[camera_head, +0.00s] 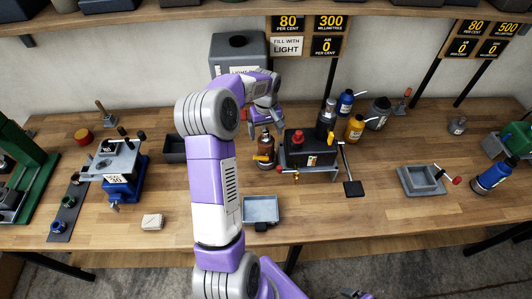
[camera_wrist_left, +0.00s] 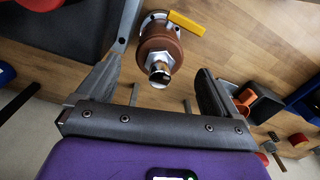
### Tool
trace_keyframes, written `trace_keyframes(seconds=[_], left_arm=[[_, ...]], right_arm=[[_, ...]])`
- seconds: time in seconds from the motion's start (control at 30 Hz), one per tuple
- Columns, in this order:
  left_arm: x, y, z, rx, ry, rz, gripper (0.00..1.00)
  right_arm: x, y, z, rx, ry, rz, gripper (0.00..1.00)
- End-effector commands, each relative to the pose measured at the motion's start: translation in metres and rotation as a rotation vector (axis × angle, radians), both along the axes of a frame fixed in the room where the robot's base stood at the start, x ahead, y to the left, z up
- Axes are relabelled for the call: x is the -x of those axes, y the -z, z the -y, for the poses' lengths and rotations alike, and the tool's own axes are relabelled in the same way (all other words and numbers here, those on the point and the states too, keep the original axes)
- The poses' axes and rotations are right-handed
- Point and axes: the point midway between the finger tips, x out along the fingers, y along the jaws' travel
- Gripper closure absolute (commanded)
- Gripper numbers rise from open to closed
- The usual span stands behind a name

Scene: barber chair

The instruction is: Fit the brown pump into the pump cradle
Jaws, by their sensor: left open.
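The brown pump (camera_head: 265,150) stands on the bench, at the left side of a dark machine, with a yellow lever on it. My left gripper (camera_head: 266,120) is above it, open and empty. In the left wrist view the brown pump (camera_wrist_left: 161,47) shows a metal nozzle facing the camera, in the gap between the spread fingers of the left gripper (camera_wrist_left: 155,82). No grip on it shows. I cannot tell for sure which fixture is the pump cradle, or whether the pump touches the machine.
The dark machine (camera_head: 308,146) on a grey stand is close right of the pump. Blue (camera_head: 345,103) and yellow (camera_head: 355,127) bottles stand behind it. A grey tray (camera_head: 262,208) lies in front. A blue-based fixture (camera_head: 122,180) is at left. Open bench lies at front right.

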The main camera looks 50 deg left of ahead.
Motion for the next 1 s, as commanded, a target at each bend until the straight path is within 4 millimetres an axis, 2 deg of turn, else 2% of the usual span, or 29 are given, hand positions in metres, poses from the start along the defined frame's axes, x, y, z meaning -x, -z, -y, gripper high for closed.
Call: trace_keyframes(seconds=[0.4,0.67,0.77,1.0], left_arm=[[0.000,0.048,0.000,0.001,-0.001,0.000,0.06],[0.000,0.052,0.000,0.000,0.000,0.001,0.06],[0.000,0.051,0.000,0.000,0.000,0.001,0.18],[0.000,0.051,0.000,0.000,0.000,0.001,0.55]], right_arm=[[0.000,0.000,0.000,0.000,0.000,0.000,0.06],[0.000,0.000,0.000,0.000,0.000,0.000,0.06],[0.000,0.000,0.000,0.000,0.000,0.000,0.06],[0.000,0.000,0.000,0.000,0.000,0.000,0.06]])
